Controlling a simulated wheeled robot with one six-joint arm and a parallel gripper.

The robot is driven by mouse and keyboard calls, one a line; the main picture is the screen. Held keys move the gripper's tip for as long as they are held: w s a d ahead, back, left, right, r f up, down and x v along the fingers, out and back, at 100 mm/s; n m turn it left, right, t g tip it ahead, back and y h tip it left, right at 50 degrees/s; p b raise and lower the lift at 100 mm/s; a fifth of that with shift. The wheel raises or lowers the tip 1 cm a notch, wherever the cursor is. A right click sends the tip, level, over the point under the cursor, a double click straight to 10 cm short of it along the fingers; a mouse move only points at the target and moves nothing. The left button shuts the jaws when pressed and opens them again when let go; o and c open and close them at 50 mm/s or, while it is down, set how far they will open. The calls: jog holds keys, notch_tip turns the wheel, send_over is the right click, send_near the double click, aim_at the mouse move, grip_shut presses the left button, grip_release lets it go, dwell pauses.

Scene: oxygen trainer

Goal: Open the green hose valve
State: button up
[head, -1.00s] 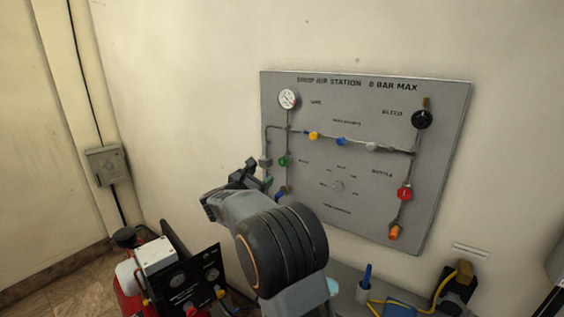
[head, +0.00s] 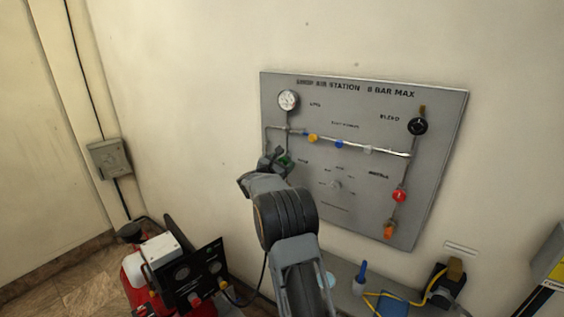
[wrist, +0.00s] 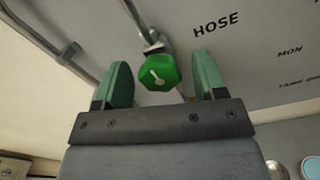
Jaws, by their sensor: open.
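The green hose valve (wrist: 158,72) is a faceted green knob with a white pointer mark, on a thin pipe beside the printed word HOSE. In the head view the green valve (head: 286,160) shows only in part at the left of the grey panel (head: 440,185), close to my gripper (head: 276,160). In the wrist view my gripper (wrist: 162,82) is open, with one green fingertip on each side of the knob. A gap shows between the knob and each finger. I cannot tell how deep the knob sits between them.
The panel also carries a gauge (head: 288,100), a black knob (head: 418,126), a red knob (head: 399,195) and an orange fitting (head: 388,231). A grey pipe (wrist: 50,45) runs left of my gripper. A red compressor (head: 133,268) stands below left. A shelf (head: 340,270) holds a blue bottle (head: 360,277).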

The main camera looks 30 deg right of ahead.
jog(key=c, duration=0.9)
jog(key=shift+c, duration=0.2)
jog(key=shift+f+b, duration=0.1)
jog(key=shift+b, duration=0.2)
